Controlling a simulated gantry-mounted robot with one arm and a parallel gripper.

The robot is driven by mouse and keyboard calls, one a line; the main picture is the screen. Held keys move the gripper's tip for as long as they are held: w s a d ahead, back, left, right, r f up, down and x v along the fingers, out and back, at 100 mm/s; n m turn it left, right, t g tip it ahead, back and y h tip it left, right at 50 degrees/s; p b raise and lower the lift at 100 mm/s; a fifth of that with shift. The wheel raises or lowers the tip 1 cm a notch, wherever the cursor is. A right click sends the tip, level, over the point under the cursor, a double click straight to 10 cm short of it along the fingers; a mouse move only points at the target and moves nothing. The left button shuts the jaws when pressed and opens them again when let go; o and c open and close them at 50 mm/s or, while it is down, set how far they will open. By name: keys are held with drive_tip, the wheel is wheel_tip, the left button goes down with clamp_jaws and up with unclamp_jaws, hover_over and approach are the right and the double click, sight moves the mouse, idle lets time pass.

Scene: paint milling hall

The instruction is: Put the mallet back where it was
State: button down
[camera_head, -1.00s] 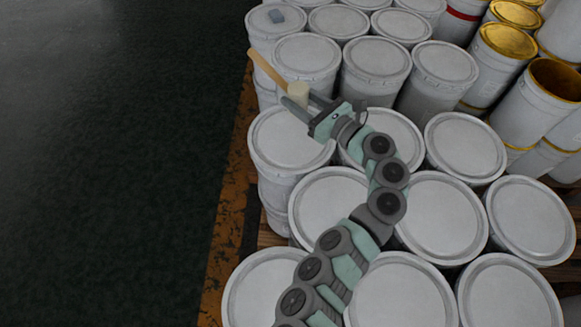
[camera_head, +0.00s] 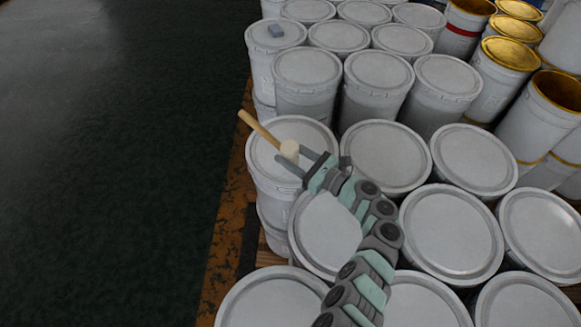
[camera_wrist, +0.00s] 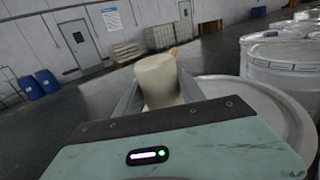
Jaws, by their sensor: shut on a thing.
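The mallet has a pale cream head (camera_head: 289,150) and a light wooden handle (camera_head: 258,127). My gripper (camera_head: 291,159) is shut on the mallet's head, with one finger on each side. The handle points up and left in the head view, past the lid's edge. The mallet shows over the lid of a white drum (camera_head: 265,170) at the left end of its row; I cannot tell whether it touches the lid. In the wrist view the head (camera_wrist: 157,78) stands between the two fingers, with a bit of handle (camera_wrist: 173,52) behind it.
Lidded white drums stand close together around and behind the mallet. Open dark floor (camera_head: 110,170) lies to the left.

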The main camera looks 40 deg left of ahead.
drive_tip(key=shift+f+b, duration=0.95)
drive_tip(key=shift+f, duration=1.15)
drive_tip(key=shift+f, duration=0.15)
drive_tip(key=c, duration=0.7)
unclamp_jaws()
drive_tip(key=shift+f, duration=0.1)
drive_tip(key=shift+r, duration=0.25)
drive_tip(key=d, duration=0.3)
drive_tip(key=w+d+p, duration=0.1)
drive_tip(key=d, duration=0.6)
drive_tip(key=shift+w+d+f, duration=0.1)
drive_tip(key=shift+w+d, duration=0.05)
drive_tip(key=shift+d, duration=0.8)
